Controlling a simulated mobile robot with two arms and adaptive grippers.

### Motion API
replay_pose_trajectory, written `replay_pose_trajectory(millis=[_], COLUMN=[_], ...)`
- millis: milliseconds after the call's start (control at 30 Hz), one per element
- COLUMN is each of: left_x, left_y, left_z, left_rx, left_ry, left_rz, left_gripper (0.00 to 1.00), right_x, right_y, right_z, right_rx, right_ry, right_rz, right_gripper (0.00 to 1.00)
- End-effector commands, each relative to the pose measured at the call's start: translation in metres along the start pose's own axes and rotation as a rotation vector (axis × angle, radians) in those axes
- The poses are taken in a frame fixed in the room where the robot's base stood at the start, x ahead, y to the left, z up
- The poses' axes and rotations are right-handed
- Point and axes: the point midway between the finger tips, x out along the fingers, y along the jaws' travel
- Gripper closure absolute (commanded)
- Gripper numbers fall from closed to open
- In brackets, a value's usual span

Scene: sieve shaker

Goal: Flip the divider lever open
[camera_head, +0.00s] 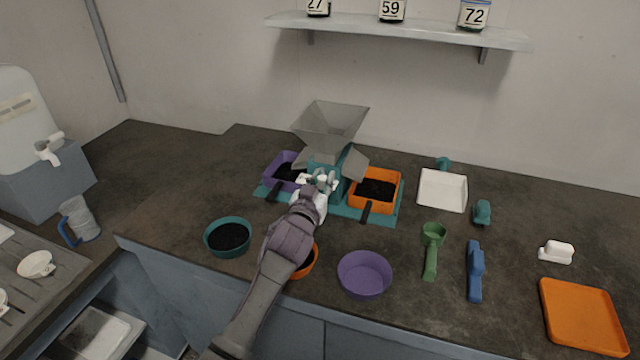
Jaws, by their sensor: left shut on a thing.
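The divider (331,127) stands on the counter, with a grey hopper above a teal body and sloped grey chutes to both sides. A purple bin (272,176) with dark material is under its left side. An orange bin (396,200) with dark material is under its right side. My left gripper (319,180) is at the front of the teal body, shut on the small lever there. The gripper covers the lever, so its position is hard to see. My right gripper is out of view.
A teal bowl (228,237) of dark material, an orange bowl (304,270) partly behind my arm and an empty purple bowl (365,274) stand in front. Scoops (431,250), a white tray (442,190) and an orange tray (582,315) lie to the right.

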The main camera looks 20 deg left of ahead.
Motion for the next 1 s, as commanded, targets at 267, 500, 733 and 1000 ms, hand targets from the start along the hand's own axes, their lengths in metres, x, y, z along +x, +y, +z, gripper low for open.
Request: replay_pose_trajectory(millis=[267,500,733,1000], left_x=[0.0012,0.0012,0.0012,-0.0003], left_y=[0.0030,0.0026,0.0026,0.0030], left_z=[-0.0006,-0.0011,-0.0008,-0.0002], left_rx=[0.001,0.002,0.001,0.001], left_ry=[0.001,0.000,0.000,-0.001], left_rz=[-0.061,-0.062,-0.061,-0.061], left_gripper=[1.00,1.00,0.51,0.51], right_x=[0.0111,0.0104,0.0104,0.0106], right_y=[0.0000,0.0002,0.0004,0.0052], right_z=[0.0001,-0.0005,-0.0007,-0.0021], right_rx=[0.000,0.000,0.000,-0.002], right_ry=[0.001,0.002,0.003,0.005], right_rz=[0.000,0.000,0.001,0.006], right_gripper=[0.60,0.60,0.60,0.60])
